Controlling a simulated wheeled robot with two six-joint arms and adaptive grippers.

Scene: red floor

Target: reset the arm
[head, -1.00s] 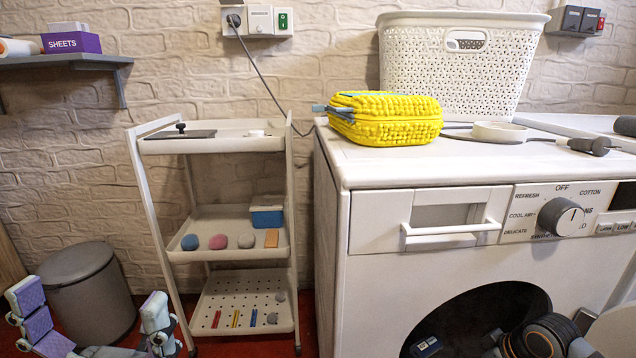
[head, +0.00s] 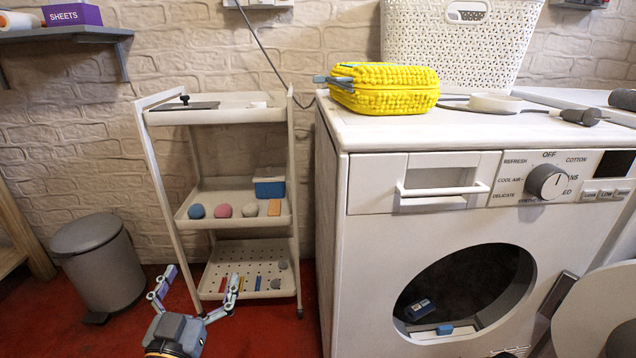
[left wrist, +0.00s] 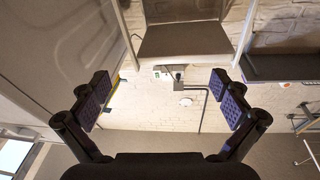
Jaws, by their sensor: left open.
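My left gripper (head: 200,284) is in the lower left of the head view, in front of the trolley and above the red floor. Its two fingers are spread wide, with nothing between them. In the left wrist view the same open gripper (left wrist: 163,98) shows its dark fingers with purple pads, apart and empty. A pale wall and an outlet lie behind them. My right gripper is not clearly visible in the head view; only dark parts show at the lower right edge.
A white trolley (head: 218,183) holds small objects on its shelves. A grey bin (head: 103,270) stands left of it. A white washing machine (head: 365,270) stands at right, its drum open, with a yellow case (head: 385,90) and white basket (head: 455,55) on top.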

